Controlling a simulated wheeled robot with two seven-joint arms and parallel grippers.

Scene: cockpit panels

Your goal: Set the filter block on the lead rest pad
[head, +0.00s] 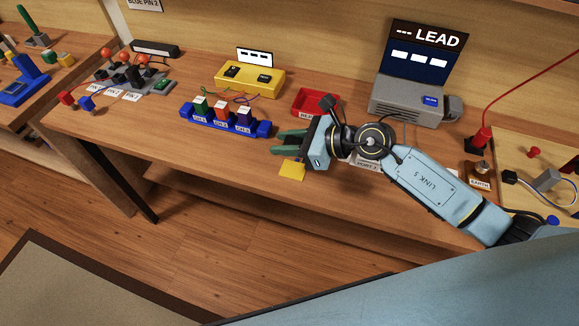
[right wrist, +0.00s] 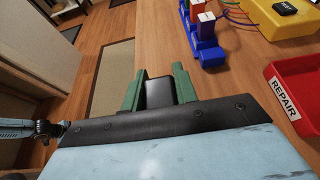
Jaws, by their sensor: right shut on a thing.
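My right gripper (head: 284,143) has green fingers pointing left, over the front part of the bench. In the right wrist view its fingers (right wrist: 158,92) are shut on a dark block (right wrist: 159,90), which I take to be the filter block. In the head view the fingers mostly hide this block. A small yellow square piece (head: 291,171) shows just below the gripper at the bench's front edge; I cannot tell whether it touches the gripper. I cannot make out a surface marked as the lead rest pad. My left gripper is not in view.
A red tray (head: 312,101), labelled REPAIR in the right wrist view (right wrist: 284,100), stands behind the gripper. A blue rack (head: 224,122) with coloured blocks is to the left, a yellow box (head: 250,80) beyond it. A grey console (head: 405,103) under a LEAD screen stands at the back right.

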